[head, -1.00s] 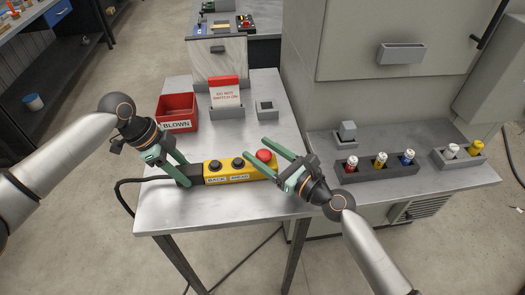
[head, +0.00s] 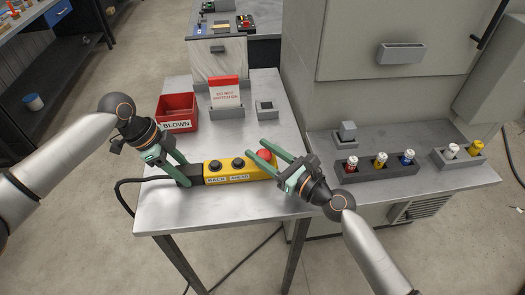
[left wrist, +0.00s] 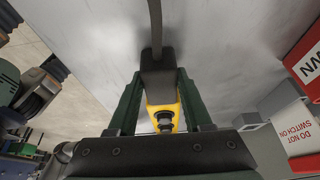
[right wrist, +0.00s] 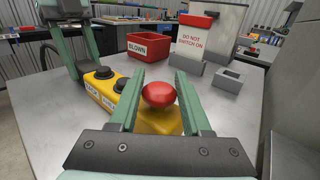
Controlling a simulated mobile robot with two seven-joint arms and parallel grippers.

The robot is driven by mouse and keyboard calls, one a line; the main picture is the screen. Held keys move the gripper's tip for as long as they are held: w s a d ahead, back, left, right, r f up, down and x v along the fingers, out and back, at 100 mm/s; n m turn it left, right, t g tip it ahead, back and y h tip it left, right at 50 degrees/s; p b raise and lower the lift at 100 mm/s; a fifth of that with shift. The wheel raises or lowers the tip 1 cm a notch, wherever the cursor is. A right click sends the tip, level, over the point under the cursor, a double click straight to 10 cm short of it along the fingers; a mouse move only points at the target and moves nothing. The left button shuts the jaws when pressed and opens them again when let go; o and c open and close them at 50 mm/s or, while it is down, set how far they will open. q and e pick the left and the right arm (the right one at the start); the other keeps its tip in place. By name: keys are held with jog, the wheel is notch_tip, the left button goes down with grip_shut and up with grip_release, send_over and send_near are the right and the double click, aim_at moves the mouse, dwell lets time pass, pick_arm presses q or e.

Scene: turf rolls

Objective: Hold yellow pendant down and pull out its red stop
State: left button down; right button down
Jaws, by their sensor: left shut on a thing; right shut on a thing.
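The yellow pendant (head: 228,172) lies on the metal table with two black buttons and a red stop (head: 264,155) at its right end. My left gripper (head: 187,174) is shut on the pendant's black cable end, which shows between its fingers in the left wrist view (left wrist: 158,68). My right gripper (head: 257,149) is shut on the red stop, with one finger on each side of it. In the right wrist view the stop's round red head (right wrist: 158,95) stands between the fingers above the yellow body. The fingers partly hide the stop in the head view.
A red "BLOWN" bin (head: 177,104), a "DO NOT SWITCH ON" sign (head: 226,93) and a small grey holder (head: 267,110) stand behind the pendant. A grey cabinet (head: 340,60) and a fuse rack (head: 378,172) are at right. A black cable (head: 122,190) runs off the left edge.

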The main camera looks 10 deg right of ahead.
pick_arm(q)
jog(key=shift+s+f, duration=0.15)
jog(key=shift+f, duration=0.2)
pick_arm(e)
jog(key=shift+a, duration=0.1)
jog(key=shift+r, duration=1)
jog(key=shift+c, duration=1.8)
grip_release()
jog(key=shift+s, duration=0.15)
pick_arm(q)
jog(key=shift+a, duration=0.1)
pick_arm(e)
jog(key=shift+s+d, duration=0.25)
jog(key=shift+d, duration=0.15)
jog(key=v, duration=1.1)
jog(key=shift+s, duration=0.15)
